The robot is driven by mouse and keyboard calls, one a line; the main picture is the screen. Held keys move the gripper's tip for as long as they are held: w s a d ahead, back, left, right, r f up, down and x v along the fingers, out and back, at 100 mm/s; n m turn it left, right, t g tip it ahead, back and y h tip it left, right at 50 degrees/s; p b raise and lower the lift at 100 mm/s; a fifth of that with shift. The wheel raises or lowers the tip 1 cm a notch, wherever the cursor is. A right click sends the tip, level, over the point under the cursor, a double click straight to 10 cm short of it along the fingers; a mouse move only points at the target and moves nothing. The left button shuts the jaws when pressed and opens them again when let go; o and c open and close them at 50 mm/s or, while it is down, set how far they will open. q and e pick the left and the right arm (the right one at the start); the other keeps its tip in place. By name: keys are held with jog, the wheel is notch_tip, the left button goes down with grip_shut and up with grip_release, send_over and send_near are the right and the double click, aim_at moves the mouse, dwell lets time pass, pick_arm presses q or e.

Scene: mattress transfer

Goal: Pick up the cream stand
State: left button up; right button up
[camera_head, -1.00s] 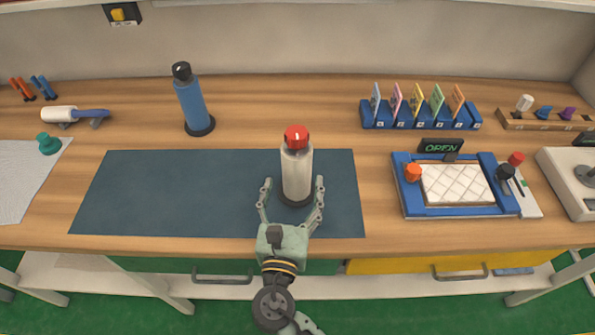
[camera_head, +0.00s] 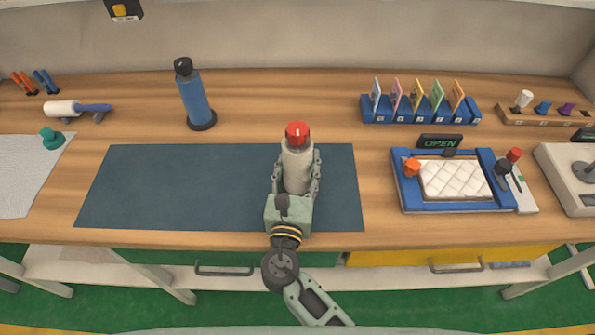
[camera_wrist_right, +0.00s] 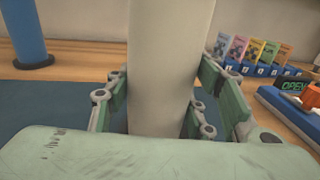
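The cream stand (camera_head: 297,165), a pale upright cylinder with a red top, stands over the dark blue mat (camera_head: 180,185) in the head view. My right gripper (camera_head: 296,178) reaches it from the front edge of the table. Its two fingers lie close against both sides of the stand's column, shut on it. The right wrist view shows the cream column (camera_wrist_right: 165,65) between the green fingers. The gripper hides the stand's base, so I cannot tell whether it touches the mat. My left gripper is not in view.
A blue stand (camera_head: 194,98) with a black top stands behind the mat to the left. To the right are a blue-framed tray (camera_head: 408,196) with a quilted white pad, an OPEN sign (camera_head: 440,141) and a blue card rack (camera_head: 420,112). The mat's left part is clear.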

aim_at(299, 155)
jog(key=c, duration=0.4)
grip_shut()
jog(key=shift+r, duration=0.2)
jog(key=shift+r, duration=0.75)
jog(key=r, duration=0.2)
jog(key=shift+s+d+r, duration=0.1)
jog(key=shift+d+r, duration=0.1)
jog(key=shift+r, duration=0.2)
jog(key=s+d+r+p, duration=0.1)
jog(key=s+d+r, duration=0.4)
jog(key=d, duration=0.4)
jog(key=shift+s+d+r, duration=0.35)
jog(key=shift+r, duration=0.5)
jog(key=shift+a, duration=0.1)
